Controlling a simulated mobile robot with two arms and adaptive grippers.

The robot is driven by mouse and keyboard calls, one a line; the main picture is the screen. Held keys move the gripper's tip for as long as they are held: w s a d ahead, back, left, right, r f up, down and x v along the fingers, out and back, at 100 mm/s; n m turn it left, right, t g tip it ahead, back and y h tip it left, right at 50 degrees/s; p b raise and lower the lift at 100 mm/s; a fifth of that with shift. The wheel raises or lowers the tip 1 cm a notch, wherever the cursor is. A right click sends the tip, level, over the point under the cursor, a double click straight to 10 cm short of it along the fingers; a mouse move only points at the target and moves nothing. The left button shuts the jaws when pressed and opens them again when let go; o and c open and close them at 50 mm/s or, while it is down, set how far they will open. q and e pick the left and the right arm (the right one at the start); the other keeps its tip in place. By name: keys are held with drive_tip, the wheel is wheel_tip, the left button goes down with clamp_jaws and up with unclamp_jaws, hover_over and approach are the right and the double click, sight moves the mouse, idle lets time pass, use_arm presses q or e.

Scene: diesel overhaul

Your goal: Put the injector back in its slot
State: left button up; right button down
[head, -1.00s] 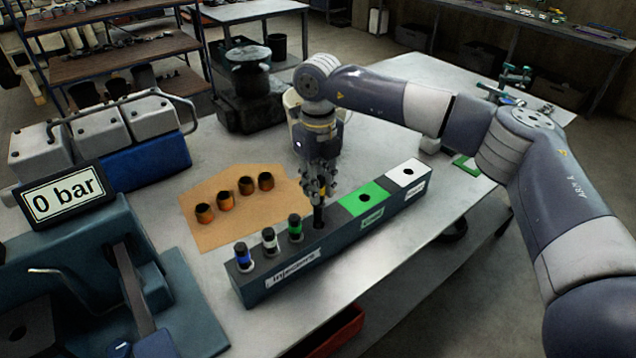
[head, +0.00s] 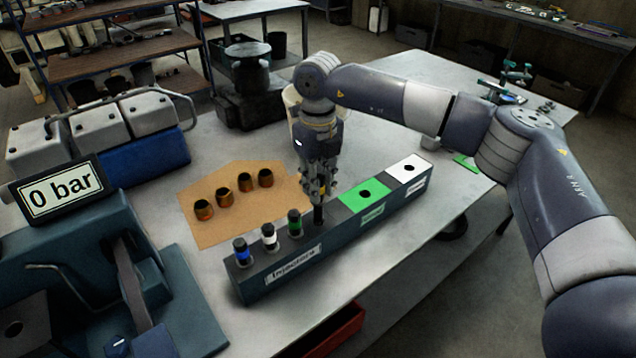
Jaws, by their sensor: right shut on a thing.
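My right gripper (head: 318,190) points down over the long dark rack and is shut on an injector (head: 318,213). Only a short dark part of the injector shows below the fingers. Its lower end meets the rack top at the position right of the green-banded injector; how deep it sits I cannot tell. The rack (head: 285,272) carries a label reading "Injectors". Three injectors stand upright in its left part: blue-banded (head: 241,252), white-banded (head: 269,238) and green-banded (head: 294,223). My left gripper is not in view.
The rack's right part has a green square (head: 362,205) and a white square (head: 420,164), each with a hole. Several copper-coloured cups (head: 245,182) stand on brown paper (head: 215,228). A test bench with a "0 bar" display (head: 60,191) is at left. A red bin (head: 335,335) sits below the table edge.

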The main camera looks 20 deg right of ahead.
drive_tip(key=shift+f, duration=0.15)
drive_tip(key=shift+f+b, duration=1.35)
drive_tip(key=shift+f, duration=0.3)
drive_tip(key=shift+f+b, duration=1)
drive_tip(key=shift+f, duration=0.25)
drive_tip(key=c, duration=1)
unclamp_jaws()
drive_tip(key=shift+o, duration=0.2)
drive_tip(key=shift+r, duration=0.1)
